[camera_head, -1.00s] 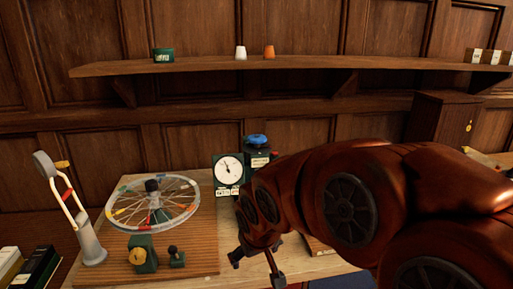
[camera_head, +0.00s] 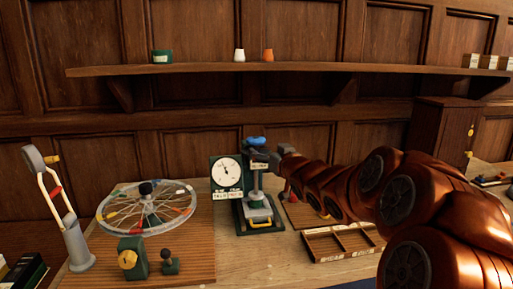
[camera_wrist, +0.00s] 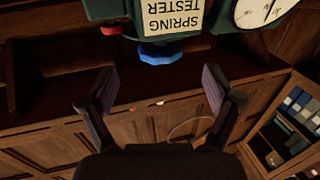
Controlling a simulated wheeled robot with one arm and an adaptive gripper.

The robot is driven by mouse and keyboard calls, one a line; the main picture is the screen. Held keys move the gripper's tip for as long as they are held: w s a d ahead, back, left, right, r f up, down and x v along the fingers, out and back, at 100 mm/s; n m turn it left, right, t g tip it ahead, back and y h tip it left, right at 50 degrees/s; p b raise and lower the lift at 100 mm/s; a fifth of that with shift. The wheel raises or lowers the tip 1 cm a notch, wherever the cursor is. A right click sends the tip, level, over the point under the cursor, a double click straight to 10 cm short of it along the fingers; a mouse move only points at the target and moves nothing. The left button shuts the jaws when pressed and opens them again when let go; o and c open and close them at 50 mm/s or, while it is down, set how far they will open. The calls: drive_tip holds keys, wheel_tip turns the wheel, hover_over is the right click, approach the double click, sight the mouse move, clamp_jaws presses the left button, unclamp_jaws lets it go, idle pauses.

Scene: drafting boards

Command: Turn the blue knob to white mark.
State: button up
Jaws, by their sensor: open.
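The blue knob (camera_head: 256,141) sits on top of the spring tester (camera_head: 244,215), a dark green stand with a white dial (camera_head: 227,172). In the wrist view, which is upside down, the blue knob (camera_wrist: 161,54) shows beside the "SPRING TESTER" label (camera_wrist: 173,17). My gripper (camera_wrist: 160,84) is open and empty; the knob lies beyond its fingertips, roughly centred between them, and nothing touches it. In the head view my gripper (camera_head: 270,157) is at the tester's top, just right of the knob. I cannot make out the white mark.
A spoked wheel (camera_head: 147,208) and a green block with a yellow knob (camera_head: 131,258) stand left of the tester. A compartmented wooden tray (camera_head: 342,244) lies to the right, under my arm. A shelf (camera_head: 300,69) with small cups runs above.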

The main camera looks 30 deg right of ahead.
sight(256, 142)
drive_tip(key=shift+w+d+p, duration=0.15)
drive_tip(key=shift+w+d, duration=0.05)
drive_tip(key=shift+w, duration=1.1)
drive_tip(key=shift+w+d+p, duration=0.15)
drive_tip(key=shift+w+p, duration=0.05)
drive_tip(key=shift+w, duration=1.05)
drive_tip(key=shift+w+d+p, duration=0.15)
drive_tip(key=shift+w+d, duration=0.05)
drive_tip(key=shift+w, duration=1.1)
drive_tip(key=c, duration=1.1)
drive_tip(key=shift+c, duration=0.2)
